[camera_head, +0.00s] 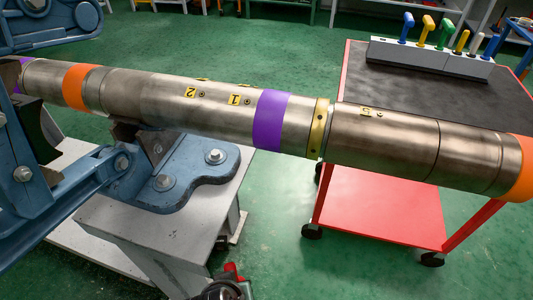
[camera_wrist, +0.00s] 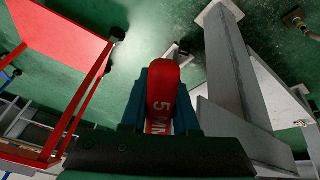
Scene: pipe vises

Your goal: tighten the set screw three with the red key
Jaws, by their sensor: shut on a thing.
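The red key (camera_wrist: 164,88), marked "5 MM", is held between the two fingers of my gripper (camera_wrist: 162,118) in the wrist view. In the head view a bit of red (camera_head: 233,271) shows at the bottom edge, below the pipe and clear of it. The long steel pipe (camera_head: 150,96) lies across the head view. It carries small yellow number labels beside screws: "2" (camera_head: 190,92), "1" (camera_head: 235,99) and one at the right (camera_head: 366,112) that is hard to read. More labels sit edge-on along the pipe's top. I cannot make out set screw three.
A blue vise (camera_head: 170,180) on a grey stand (camera_head: 140,225) supports the pipe at left. A red cart (camera_head: 380,215) with a dark top stands at right, bearing a key rack (camera_head: 430,60) with several coloured handles. Green floor lies open between stand and cart.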

